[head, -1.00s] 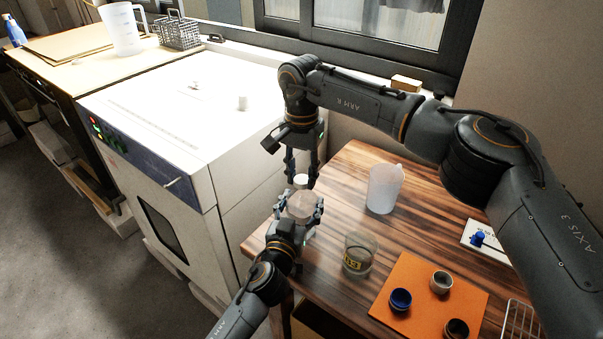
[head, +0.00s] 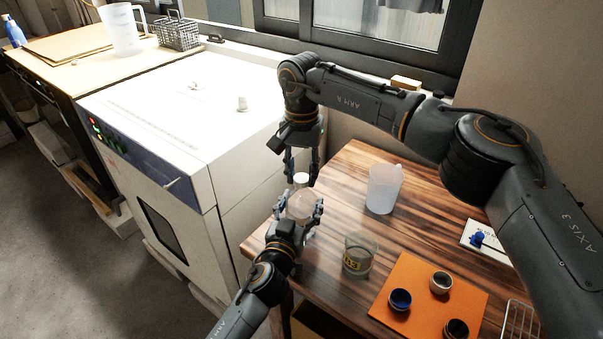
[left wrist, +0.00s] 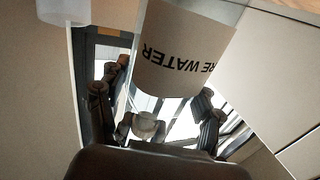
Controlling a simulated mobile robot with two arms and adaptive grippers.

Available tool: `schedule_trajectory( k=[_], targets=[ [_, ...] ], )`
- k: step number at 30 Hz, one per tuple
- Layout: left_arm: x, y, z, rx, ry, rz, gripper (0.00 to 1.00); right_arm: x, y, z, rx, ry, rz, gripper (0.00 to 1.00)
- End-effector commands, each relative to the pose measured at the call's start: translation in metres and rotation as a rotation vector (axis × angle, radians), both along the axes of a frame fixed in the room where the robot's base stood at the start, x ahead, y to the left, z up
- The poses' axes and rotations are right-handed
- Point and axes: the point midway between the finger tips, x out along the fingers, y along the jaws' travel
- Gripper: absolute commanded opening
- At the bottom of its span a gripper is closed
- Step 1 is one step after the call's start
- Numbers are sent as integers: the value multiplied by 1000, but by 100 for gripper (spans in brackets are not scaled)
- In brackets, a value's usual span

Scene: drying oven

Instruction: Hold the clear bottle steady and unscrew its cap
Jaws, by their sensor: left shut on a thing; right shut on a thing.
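The clear bottle (head: 301,206) is upright near the left edge of the wooden table, close to the oven. Its white cap (head: 300,179) is on top. My left gripper (head: 299,213) is shut on the bottle's body from the front. My right gripper (head: 301,181) points down from above, its fingers shut on either side of the cap. In the left wrist view the bottle's label (left wrist: 185,50) reads upside down, with part of "WATER" showing. Whether the cap has turned on the neck cannot be told.
A glass beaker (head: 359,256) and a frosted jug (head: 383,188) stand right of the bottle. An orange mat (head: 414,274) carries small cups. The white oven (head: 205,100) rises close on the left. A wire rack (head: 522,322) lies at the lower right.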

Motion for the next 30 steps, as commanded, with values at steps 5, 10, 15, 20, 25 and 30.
schedule_trajectory(
  k=[5,10,15,20,25,30],
  targets=[
    [0,0,0,0,1,0,0,0,0,7,0,0,0,0],
    [0,0,0,0,1,0,0,0,0,13,0,-1,0,0],
    [0,0,-1,0,1,0,0,0,0,17,0,0,0,0],
    [0,0,-1,0,1,0,0,0,0,17,0,0,0,0],
    [0,0,0,0,1,0,0,0,0,19,0,-1,0,0],
    [0,0,0,0,1,1,0,0,0,34,-1,-3,1,0]
  ],
)
